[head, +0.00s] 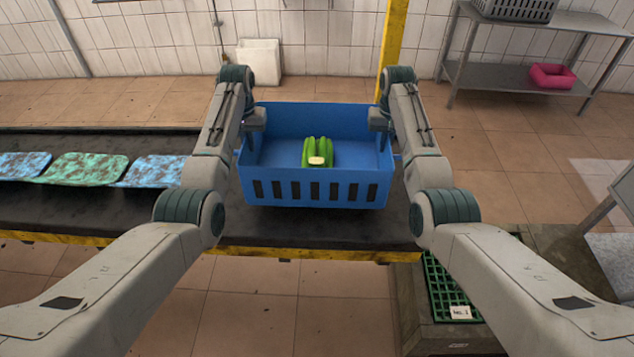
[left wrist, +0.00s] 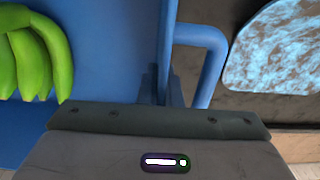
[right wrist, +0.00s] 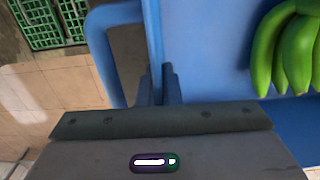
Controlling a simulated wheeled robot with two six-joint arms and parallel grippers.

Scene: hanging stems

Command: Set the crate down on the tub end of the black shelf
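The blue crate (head: 315,188) is over the right part of the black shelf (head: 110,215), roughly level, with a bunch of green bananas (head: 318,150) inside. I cannot tell whether its underside touches the shelf. My left gripper (head: 252,138) is shut on the crate's left wall, with a blue side handle (left wrist: 213,55) beside the fingers in the left wrist view. My right gripper (head: 382,138) is shut on the right wall, with another handle (right wrist: 100,50) beside its fingers in the right wrist view. The bananas also show in both wrist views.
Mottled blue and green pads (head: 88,168) lie on the shelf's left part. A grey tub (head: 450,338) with a green grate (head: 449,290) stands at the shelf's front right. A yellow post (head: 393,38) rises behind the crate. A metal table (head: 510,75) stands back right.

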